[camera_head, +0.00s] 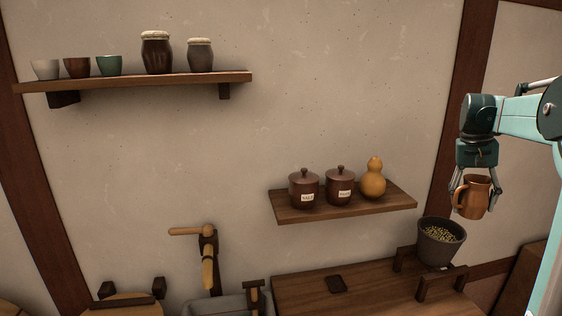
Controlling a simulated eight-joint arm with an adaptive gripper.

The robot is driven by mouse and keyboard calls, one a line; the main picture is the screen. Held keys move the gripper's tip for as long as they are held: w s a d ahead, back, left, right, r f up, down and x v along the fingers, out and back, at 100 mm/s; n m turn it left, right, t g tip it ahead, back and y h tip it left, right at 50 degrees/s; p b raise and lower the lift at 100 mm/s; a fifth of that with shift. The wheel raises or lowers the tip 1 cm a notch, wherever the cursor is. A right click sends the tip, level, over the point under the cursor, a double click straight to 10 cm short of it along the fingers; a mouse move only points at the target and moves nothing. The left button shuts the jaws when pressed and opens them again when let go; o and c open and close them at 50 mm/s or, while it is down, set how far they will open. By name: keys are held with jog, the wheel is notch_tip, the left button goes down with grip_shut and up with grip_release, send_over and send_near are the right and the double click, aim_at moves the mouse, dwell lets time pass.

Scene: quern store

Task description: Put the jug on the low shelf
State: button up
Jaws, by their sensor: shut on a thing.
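The jug looks upright and hangs clear of any surface. The low shelf (345,205) is a wooden board on the wall, to the left of the jug. On it stand two lidded brown jars (303,190) and (340,186) and an orange gourd (374,180). A bare strip shows at the shelf's right end, beside the gourd.
A high shelf (150,82) at upper left carries several cups and two covered jars. Below the held jug, a dark pot of grain (440,248) stands on a wooden counter (375,292) between wooden stands.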

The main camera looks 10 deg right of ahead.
jog(key=shift+w, duration=0.1)
jog(key=shift+w+a+r+m+p, duration=0.3)
jog(key=shift+w+a+r+p, duration=0.15)
jog(key=shift+w+p, duration=0.3)
jog(key=w+a+r+m+p, duration=0.2)
jog(key=w+a+p, duration=0.2)
jog(key=w+p, duration=0.1)
jog(key=w+a+r+m+y+p, duration=0.1)
jog(key=w+a+r+m+p, duration=0.1)
jog(key=w+a+m+p, duration=0.1)
jog(key=w+a+r+m+p, duration=0.2)
jog(key=w+a+p, duration=0.3)
jog(key=w+p, duration=0.3)
jog(key=shift+a+r+m+p, duration=0.15)
jog(key=shift+a+m+p, duration=0.2)
jog(key=shift+m+p, duration=0.25)
jog(key=shift+c, duration=0.2)
jog(key=shift+w+a+m+y+p, duration=0.3)
jog(key=shift+w+a+p, duration=0.3)
jog(key=shift+a+p, duration=0.15)
jog(key=shift+f+b, duration=1.3)
jog(key=shift+f, duration=2)
jog(key=shift+f+b, duration=0.3)
jog(key=shift+f, duration=0.3)
jog(key=o, duration=1.4)
